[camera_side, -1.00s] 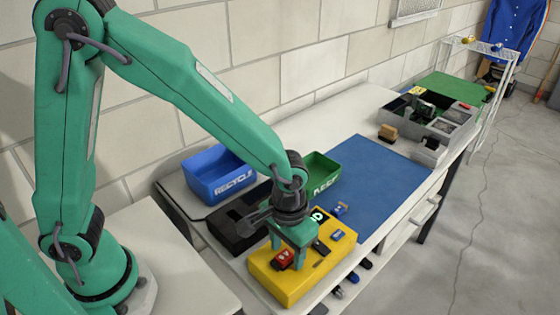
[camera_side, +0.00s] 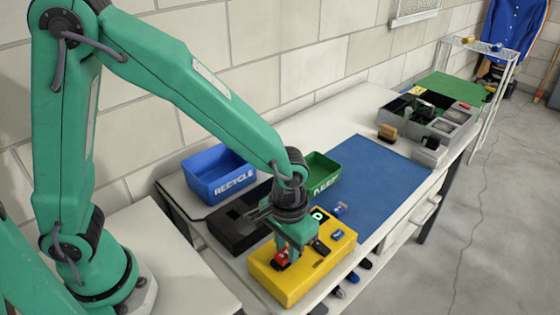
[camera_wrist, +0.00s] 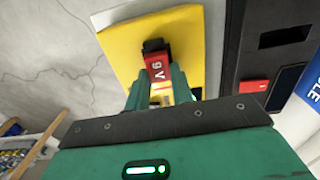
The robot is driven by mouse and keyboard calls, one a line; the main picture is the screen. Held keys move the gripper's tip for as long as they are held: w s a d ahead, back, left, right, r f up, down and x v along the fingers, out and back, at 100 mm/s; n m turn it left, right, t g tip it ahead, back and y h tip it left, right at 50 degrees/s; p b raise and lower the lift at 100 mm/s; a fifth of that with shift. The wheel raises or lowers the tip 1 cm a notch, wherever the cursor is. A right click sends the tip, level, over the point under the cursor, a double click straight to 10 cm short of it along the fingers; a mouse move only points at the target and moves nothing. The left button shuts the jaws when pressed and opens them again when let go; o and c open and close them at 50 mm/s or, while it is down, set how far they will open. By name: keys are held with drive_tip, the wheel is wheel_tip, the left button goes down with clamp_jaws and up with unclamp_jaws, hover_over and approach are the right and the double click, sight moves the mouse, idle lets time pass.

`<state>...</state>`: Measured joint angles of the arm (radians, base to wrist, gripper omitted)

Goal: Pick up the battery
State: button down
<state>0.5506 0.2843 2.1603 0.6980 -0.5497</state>
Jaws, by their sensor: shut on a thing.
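The red battery, marked 9V, is between my fingers in the wrist view (camera_wrist: 157,70); in the side view its red body (camera_side: 281,257) shows at the left of the fingers. My gripper (camera_side: 288,253) points down over the yellow box (camera_side: 285,286), with a finger on each side of the battery in the wrist view. It is shut on the battery. The battery is at the top of the yellow box, and I cannot tell whether it is clear of the surface. The fingers hide part of the battery.
A dark item (camera_side: 321,247) and a blue item (camera_side: 337,233) are on the yellow box to the right. The blue mat (camera_side: 385,170) is mostly clear.

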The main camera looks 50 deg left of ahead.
sight(286, 254)
drive_tip(key=shift+r, duration=0.45)
drive_tip(key=r, duration=0.3)
drive_tip(key=shift+s+d, duration=0.2)
drive_tip(key=shift+s, duration=0.1)
drive_tip(key=s+d+r, duration=0.5)
drive_tip(key=s+r, duration=0.1)
drive_tip(key=s, duration=0.3)
drive_tip(key=shift+s+r, duration=0.25)
drive_tip(key=shift+s, duration=0.15)
drive_tip(key=shift+w, duration=0.1)
